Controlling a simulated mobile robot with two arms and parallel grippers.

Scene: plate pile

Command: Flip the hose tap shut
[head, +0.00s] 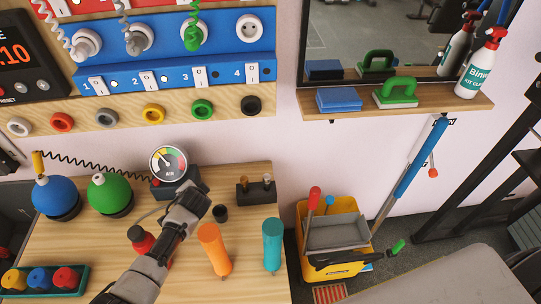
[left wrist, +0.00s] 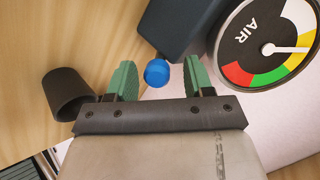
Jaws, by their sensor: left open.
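A black coiled hose (head: 95,165) runs from a yellow upright lever-like piece (head: 38,162) by the blue ball to the dark base of the AIR gauge (head: 169,161). In the left wrist view, a small blue round knob (left wrist: 157,72) sits at the dark gauge box (left wrist: 180,25). I cannot tell for sure which of these is the hose tap. My left gripper (left wrist: 158,84) is open, its green-padded fingers on either side of the knob with gaps. In the head view my left gripper (head: 195,194) is beside the gauge and its fingers are hidden. My right gripper is out of view.
A black cup (head: 220,213) stands close right of my left gripper.

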